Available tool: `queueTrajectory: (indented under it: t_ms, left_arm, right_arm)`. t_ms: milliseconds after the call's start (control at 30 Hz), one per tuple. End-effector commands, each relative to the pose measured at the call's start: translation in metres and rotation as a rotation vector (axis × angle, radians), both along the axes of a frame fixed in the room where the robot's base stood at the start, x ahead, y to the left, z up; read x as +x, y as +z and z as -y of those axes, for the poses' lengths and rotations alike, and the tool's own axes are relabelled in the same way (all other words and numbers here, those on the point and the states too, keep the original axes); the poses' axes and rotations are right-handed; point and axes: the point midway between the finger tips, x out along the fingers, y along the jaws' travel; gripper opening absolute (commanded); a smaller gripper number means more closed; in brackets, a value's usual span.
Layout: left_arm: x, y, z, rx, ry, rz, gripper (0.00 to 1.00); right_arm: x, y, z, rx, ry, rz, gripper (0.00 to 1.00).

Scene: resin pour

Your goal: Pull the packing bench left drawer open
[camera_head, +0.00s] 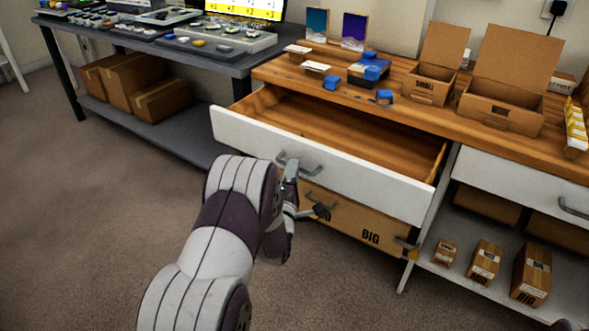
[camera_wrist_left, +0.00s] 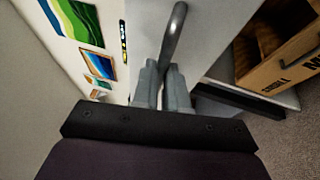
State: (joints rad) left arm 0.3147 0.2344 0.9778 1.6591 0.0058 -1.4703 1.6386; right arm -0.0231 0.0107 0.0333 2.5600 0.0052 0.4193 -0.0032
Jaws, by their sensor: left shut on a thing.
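The packing bench's left drawer (camera_head: 330,155) has a white front and a wooden inside. It stands well out from the bench, and its inside looks empty. Its grey bar handle (camera_head: 308,168) is on the front and also shows in the left wrist view (camera_wrist_left: 175,35). My left gripper (camera_head: 291,170) is at the left part of this handle. In the left wrist view its two grey fingers (camera_wrist_left: 163,88) are closed together around the near end of the handle. My arm hides part of the floor below. My right gripper is not in view.
The wooden bench top (camera_head: 420,115) carries open cardboard boxes (camera_head: 502,105), blue items (camera_head: 370,68) and cards. Large boxes marked BIG (camera_head: 385,240) sit under the drawer. A grey table (camera_head: 190,55) stands at the left. The carpet (camera_head: 90,220) in front is clear.

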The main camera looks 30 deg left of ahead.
Motion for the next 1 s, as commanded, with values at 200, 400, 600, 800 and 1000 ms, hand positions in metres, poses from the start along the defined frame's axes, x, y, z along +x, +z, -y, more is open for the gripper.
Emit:
queueTrajectory:
  t_ms: [200, 400, 600, 800, 1000]
  left_arm:
    - [0.0, 0.0, 0.0, 0.0, -0.002, -0.001, 0.0]
    - [0.0, 0.0, 0.0, 0.0, -0.002, -0.001, 0.38]
    - [0.0, 0.0, 0.0, 0.0, -0.001, 0.0, 0.38]
    - [-0.014, -0.001, 0.005, -0.001, -0.001, -0.003, 0.38]
    - [-0.065, -0.009, 0.022, -0.001, -0.001, -0.004, 0.38]
  right_arm:
    - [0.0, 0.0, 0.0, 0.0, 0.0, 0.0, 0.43]
    - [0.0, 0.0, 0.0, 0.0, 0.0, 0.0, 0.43]
    - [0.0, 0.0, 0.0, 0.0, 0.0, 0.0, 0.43]
    - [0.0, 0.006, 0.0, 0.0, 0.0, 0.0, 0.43]
    - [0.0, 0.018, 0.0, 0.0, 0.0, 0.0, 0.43]
